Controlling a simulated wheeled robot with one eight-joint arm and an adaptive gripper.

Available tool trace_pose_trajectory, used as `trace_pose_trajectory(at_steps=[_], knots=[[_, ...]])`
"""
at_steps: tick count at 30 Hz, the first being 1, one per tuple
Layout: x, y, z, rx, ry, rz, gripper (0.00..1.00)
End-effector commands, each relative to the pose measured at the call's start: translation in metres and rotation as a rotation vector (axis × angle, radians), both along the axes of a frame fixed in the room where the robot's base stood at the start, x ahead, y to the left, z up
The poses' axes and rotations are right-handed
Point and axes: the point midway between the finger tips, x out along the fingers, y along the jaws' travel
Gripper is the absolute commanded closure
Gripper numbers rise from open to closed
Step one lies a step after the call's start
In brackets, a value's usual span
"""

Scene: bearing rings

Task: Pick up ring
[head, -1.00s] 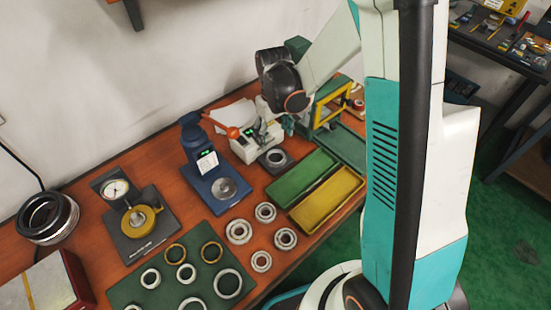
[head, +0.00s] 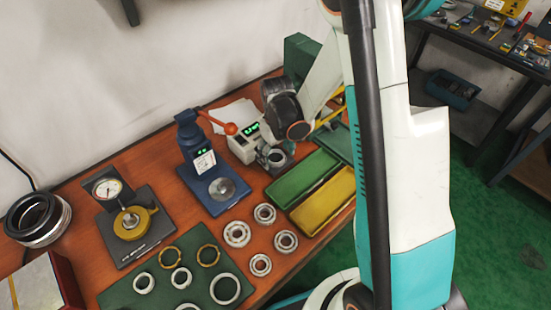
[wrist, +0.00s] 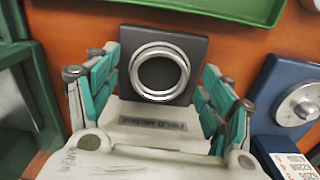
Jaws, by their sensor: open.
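A shiny metal ring (wrist: 159,71) lies flat on a dark square plate (wrist: 194,46) in the wrist view. In the head view the ring (head: 277,156) is partly covered by my gripper beside the white device with a green display (head: 241,148). My gripper (wrist: 160,62) is open, with its teal-padded fingers apart on the left and right of the ring in the wrist view. Nothing is held between them. Whether the fingers touch the plate cannot be told.
A blue press (head: 207,175) stands left of the ring. Green (head: 301,174) and yellow (head: 325,202) trays lie to its right and front. Several bearings lie in front, some on a green mat (head: 125,292). A dial gauge (head: 130,220) stands farther left.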

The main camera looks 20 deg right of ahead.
Motion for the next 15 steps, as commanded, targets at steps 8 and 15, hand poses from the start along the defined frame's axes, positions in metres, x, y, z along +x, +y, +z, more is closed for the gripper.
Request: trace_pose_trajectory(at_steps=[8, 15], knots=[[-0.0001, 0.0001, 0.0007, 0.000, 0.000, 0.000, 0.72], [-0.0001, 0.0001, 0.0008, 0.000, 0.000, 0.000, 0.76]])
